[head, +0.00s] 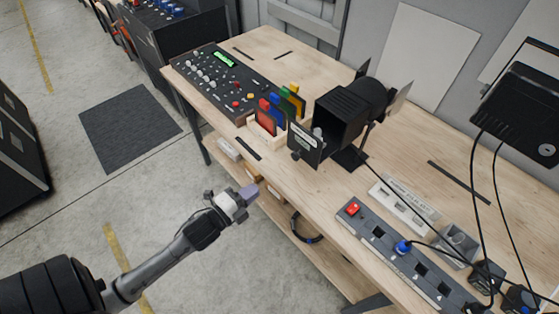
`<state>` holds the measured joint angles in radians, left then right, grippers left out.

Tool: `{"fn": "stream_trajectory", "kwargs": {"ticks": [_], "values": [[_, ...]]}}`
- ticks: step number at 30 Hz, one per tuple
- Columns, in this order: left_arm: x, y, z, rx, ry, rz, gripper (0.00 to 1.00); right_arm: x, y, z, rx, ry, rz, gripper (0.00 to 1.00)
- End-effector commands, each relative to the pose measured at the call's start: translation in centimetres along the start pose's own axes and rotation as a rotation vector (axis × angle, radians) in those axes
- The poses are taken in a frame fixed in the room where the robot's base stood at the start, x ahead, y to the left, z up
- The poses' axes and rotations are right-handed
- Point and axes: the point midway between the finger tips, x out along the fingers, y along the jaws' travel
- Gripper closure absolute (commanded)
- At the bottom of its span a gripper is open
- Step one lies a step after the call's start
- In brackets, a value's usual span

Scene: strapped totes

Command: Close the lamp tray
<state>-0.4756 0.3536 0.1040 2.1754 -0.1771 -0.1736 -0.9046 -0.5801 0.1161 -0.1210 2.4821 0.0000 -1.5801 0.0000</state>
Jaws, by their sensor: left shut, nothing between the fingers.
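A black stage lamp housing (345,105) stands on the wooden bench, its barn-door flaps at the far end. The lamp tray (306,146) seems to be the black plate with a small pale label at the housing's near left end. It stands out from the housing, and a pale bulb-like part (318,132) shows in the gap between them. My left gripper (250,193) is shut and empty, in front of the bench's near edge, left of and below the tray in the picture. It does not touch the tray. My right gripper is not in view.
A wooden rack with coloured filters (268,123) stands just left of the lamp tray, and a control desk (223,80) beyond it. A power strip (400,255) with a blue plug lies along the near edge.

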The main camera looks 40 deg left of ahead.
Motion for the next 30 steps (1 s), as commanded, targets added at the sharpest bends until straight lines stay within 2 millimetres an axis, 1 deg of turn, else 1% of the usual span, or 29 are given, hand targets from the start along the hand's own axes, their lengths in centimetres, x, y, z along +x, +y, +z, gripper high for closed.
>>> {"fn": "stream_trajectory", "kwargs": {"ticks": [2,5,8,10,14,21,27,30], "values": [[0.0,-0.5,-0.4,0.063,0.025,-0.034,1.00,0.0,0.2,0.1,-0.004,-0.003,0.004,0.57],[0.1,-0.6,-0.5,0.112,0.027,-0.039,1.00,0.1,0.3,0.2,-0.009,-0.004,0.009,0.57],[0.8,-0.7,-0.5,0.131,0.027,-0.041,1.00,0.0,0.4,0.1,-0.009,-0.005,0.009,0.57],[1.6,-0.8,-0.5,0.133,0.026,-0.042,1.00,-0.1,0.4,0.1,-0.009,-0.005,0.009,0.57],[3.9,-0.9,-0.6,0.131,0.025,-0.041,1.00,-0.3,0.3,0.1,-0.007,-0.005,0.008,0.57],[8.4,-1.0,-0.7,0.130,0.025,-0.040,1.00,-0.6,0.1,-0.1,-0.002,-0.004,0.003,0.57],[11.4,-1.1,-0.8,0.129,0.025,-0.038,1.00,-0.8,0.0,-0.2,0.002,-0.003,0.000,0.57],[12.5,-1.1,-0.8,0.129,0.025,-0.037,1.00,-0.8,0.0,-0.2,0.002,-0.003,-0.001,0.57]]}}
